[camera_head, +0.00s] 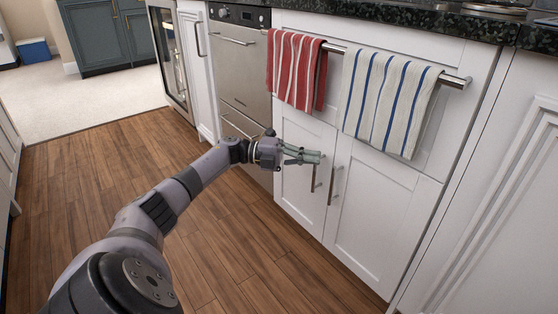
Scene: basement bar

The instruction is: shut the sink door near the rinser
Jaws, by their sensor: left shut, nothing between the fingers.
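The white sink cabinet has two doors below the towel bar. The left sink door (293,191) and the right sink door (372,228) both look flush with the cabinet front, though a small gap is hard to judge. Each has an upright metal handle by the middle seam: the left handle (314,174) and the right handle (333,185). My left gripper (319,157) is shut and empty, in front of the left door beside the top of the left handle. Whether it touches the door cannot be told. My right gripper is out of view, and so is the rinser.
A red striped towel (297,70) and a blue striped towel (389,101) hang on the towel bar (455,81) above the doors. A steel dishwasher (240,65) stands to the left. The wood floor (90,180) is clear. A dark countertop (400,17) runs above.

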